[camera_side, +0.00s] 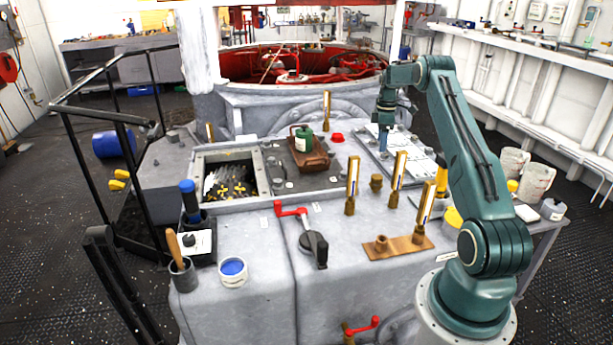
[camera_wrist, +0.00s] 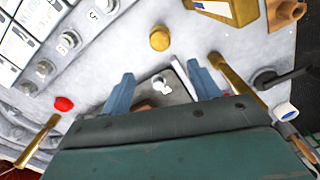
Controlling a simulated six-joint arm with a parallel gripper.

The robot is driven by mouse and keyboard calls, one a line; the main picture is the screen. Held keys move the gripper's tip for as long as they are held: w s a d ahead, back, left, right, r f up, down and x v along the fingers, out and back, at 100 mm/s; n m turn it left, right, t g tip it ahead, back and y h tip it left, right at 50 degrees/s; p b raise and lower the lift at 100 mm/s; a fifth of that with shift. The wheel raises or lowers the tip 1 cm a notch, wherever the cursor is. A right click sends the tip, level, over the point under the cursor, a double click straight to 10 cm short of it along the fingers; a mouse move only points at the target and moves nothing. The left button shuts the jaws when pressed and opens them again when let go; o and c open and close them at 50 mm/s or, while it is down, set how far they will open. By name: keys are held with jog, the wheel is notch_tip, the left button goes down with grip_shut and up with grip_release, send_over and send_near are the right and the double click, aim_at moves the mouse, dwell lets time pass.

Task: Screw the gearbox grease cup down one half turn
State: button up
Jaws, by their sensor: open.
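A small brass cup (camera_side: 376,183), which looks like the grease cup, stands upright on the grey deck between two brass-framed gauges. A round brass cap, seen from above, shows in the wrist view (camera_wrist: 159,38) and looks like the same cup. My gripper (camera_side: 384,146) hangs above the deck, behind the cup and near the bolted plate. In the wrist view my gripper (camera_wrist: 160,70) has its two blue fingers spread apart with nothing held between them. The cap lies beyond the fingertips, apart from them. The cup's lower part is hidden in the wrist view.
Gauges (camera_side: 352,185) and (camera_side: 398,180) stand close on either side of the cup. A red-handled crank (camera_side: 300,220) is in front. Bare deck surrounds the cup's base.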

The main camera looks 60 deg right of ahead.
aim_at(377, 176)
notch_tip(377, 176, down, 14)
jog(key=shift+r, duration=0.2)
dwell(0.5)
jog(key=c, duration=1)
